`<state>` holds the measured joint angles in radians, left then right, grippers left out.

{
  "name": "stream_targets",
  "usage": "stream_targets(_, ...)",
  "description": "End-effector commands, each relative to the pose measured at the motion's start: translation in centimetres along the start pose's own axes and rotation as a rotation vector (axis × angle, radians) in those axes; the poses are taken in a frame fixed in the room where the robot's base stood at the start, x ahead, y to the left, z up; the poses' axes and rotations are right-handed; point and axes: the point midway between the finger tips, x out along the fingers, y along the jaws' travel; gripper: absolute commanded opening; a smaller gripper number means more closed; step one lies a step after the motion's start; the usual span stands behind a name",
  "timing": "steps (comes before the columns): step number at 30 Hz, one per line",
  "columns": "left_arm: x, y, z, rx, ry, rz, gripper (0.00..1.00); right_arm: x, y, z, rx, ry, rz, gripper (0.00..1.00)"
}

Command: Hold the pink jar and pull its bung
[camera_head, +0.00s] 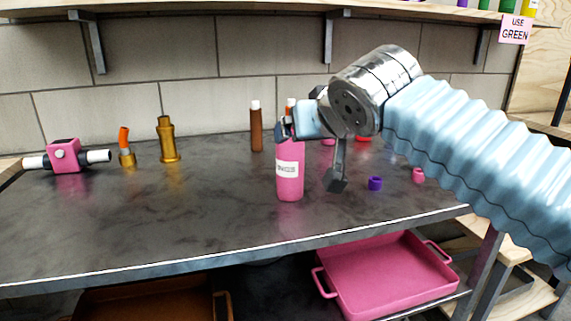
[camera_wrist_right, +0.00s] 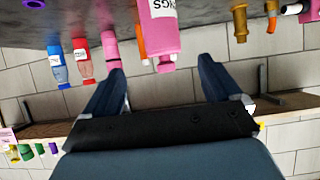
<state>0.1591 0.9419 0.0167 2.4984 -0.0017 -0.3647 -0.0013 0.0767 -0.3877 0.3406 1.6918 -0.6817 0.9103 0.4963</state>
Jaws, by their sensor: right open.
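The pink jar (camera_head: 289,180) with a white label stands upright near the middle of the dark worktop. In the right wrist view the jar (camera_wrist_right: 158,30) appears upside down, with its narrow pale pink end (camera_wrist_right: 165,66) towards my gripper. I cannot tell where the bung ends and the neck begins. My right gripper (camera_head: 311,158) is open at the jar's upper part, one finger by its top and the other to its right. In the wrist view the jar's narrow end lies between the spread fingers (camera_wrist_right: 162,66). My left gripper is not in view.
Brown tube (camera_head: 256,128) stands behind the jar. Purple piece (camera_head: 375,183) and pink piece (camera_head: 418,175) lie right. Brass fitting (camera_head: 167,140) and pink clamp (camera_head: 65,156) stand left. Pink tray (camera_head: 350,300) is below. Red bottle (camera_wrist_right: 82,60) and blue bottle (camera_wrist_right: 57,66) show too.

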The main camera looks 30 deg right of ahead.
Motion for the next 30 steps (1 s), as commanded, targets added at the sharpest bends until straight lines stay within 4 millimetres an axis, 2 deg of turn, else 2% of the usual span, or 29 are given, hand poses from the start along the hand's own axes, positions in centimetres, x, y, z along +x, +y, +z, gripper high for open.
stream_targets(6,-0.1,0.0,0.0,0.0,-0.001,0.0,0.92,4.8,0.0,0.1,-0.001,-0.006,0.001,0.91)
stream_targets(9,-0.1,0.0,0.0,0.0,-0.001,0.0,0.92,6.5,0.0,0.1,0.0,-0.005,0.0,0.91)
stream_targets(16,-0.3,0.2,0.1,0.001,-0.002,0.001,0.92,8.5,-0.1,-0.1,-0.001,-0.003,0.0,0.91)
stream_targets(24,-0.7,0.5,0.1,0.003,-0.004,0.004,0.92,12.4,-0.4,-0.4,0.0,-0.003,-0.001,0.91)
stream_targets(30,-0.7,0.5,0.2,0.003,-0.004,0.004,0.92,12.8,-0.4,-0.4,0.0,-0.002,-0.001,0.91)
